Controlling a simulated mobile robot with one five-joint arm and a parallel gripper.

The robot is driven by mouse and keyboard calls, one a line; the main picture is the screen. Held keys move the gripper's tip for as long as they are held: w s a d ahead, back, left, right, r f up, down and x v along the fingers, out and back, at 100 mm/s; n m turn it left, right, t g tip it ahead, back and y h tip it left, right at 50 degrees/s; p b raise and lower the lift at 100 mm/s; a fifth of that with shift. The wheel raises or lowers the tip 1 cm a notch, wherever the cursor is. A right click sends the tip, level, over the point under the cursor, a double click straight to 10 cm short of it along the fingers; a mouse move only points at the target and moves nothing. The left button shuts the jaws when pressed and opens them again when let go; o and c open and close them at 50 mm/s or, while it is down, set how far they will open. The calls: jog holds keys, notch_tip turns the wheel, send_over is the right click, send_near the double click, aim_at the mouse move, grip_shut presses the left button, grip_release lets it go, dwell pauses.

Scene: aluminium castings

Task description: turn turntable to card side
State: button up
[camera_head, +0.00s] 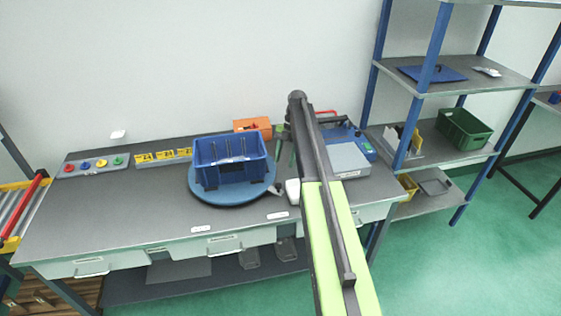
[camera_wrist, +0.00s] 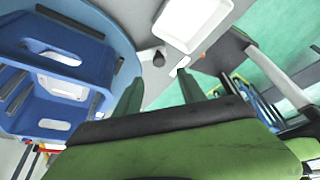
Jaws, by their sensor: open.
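The turntable is a round blue disc (camera_head: 232,198) on the grey workbench. A blue open crate (camera_head: 230,172) with upright dividers stands on it. A small dark piece (camera_head: 274,189) shows at the disc's right rim. No card can be made out on the crate. My gripper (camera_head: 284,148) is just right of the crate, partly hidden by my arm. In the wrist view my green fingers (camera_wrist: 160,92) are apart with nothing between them. There the crate (camera_wrist: 60,75) and the disc's edge (camera_wrist: 122,35) lie to the left of the fingers, apart from them.
A panel of coloured knobs (camera_head: 96,163) and yellow labels (camera_head: 165,155) line the bench's back left. A shelf rack (camera_head: 455,80) stands right. The bench's front left is clear.

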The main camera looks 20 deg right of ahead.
jog(key=p+v, duration=0.4)
jog(key=v, duration=0.3)
jog(key=shift+d+p, duration=0.25)
jog(key=shift+p, duration=0.15)
jog(key=shift+a+f, duration=0.15)
jog(key=shift+a, duration=0.05)
jog(key=s+a+f+h+b, duration=0.1)
jog(key=s+a+f+b, duration=0.3)
jog(key=a, duration=0.5)
jog(key=s+a+f+b, duration=0.3)
jog(key=a, duration=0.5)
jog(key=s+a+f+m+t+h+b, duration=0.1)
jog(key=s+a+f+m+b, duration=0.1)
jog(key=s+m, duration=0.7)
jog(key=s+a+f+m+t+h+b, duration=0.1)
jog(key=s+a+f+m, duration=0.2)
jog(key=s+m, duration=0.6)
jog(key=a+m, duration=0.1)
jog(key=m, duration=0.6)
jog(key=shift+a+t+h+b, duration=0.2)
jog(key=shift+t+h+b, duration=0.1)
jog(key=shift+b, duration=0.05)
